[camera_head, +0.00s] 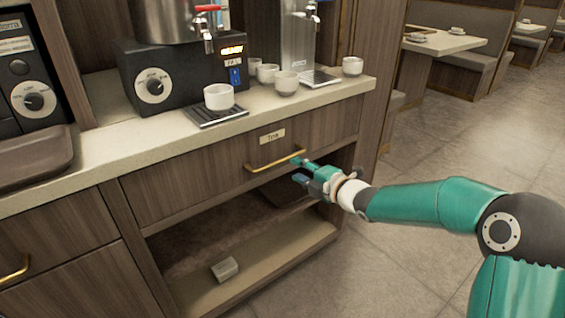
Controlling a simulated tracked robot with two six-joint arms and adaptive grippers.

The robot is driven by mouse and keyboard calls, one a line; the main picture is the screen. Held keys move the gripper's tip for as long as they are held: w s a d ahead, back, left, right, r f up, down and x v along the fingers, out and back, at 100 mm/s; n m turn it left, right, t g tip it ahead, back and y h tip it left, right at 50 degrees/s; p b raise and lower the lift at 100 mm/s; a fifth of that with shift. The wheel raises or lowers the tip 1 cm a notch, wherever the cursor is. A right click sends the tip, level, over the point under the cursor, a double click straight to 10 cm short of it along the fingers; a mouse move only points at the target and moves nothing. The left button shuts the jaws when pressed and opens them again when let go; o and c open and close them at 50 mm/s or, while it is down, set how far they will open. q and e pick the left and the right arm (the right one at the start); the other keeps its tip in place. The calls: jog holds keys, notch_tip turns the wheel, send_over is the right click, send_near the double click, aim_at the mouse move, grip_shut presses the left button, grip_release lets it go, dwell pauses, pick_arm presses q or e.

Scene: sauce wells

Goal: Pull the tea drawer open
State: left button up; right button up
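The tea drawer (200,180) has a dark wood front under the counter, with a small label plate (272,136) and a horizontal brass handle (270,162). The drawer front looks flush with the cabinet, so it appears shut. My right gripper (298,169) is at the right end of the handle. Its two fingers are spread, the upper one close to or overlapping the bar and the lower one below it. I cannot tell whether a finger touches the bar. My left gripper is not in view.
Cups, including a white one (218,96), and a dark machine (160,80) stand on the counter (130,140). Below the drawer is an open shelf with a small pale box (225,268). Another brass handle (14,268) is at lower left. The tiled floor (440,150) at right is clear.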

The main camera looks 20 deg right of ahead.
aim_at(280, 161)
jog(key=x, duration=0.9)
jog(key=shift+w, duration=0.15)
grip_shut()
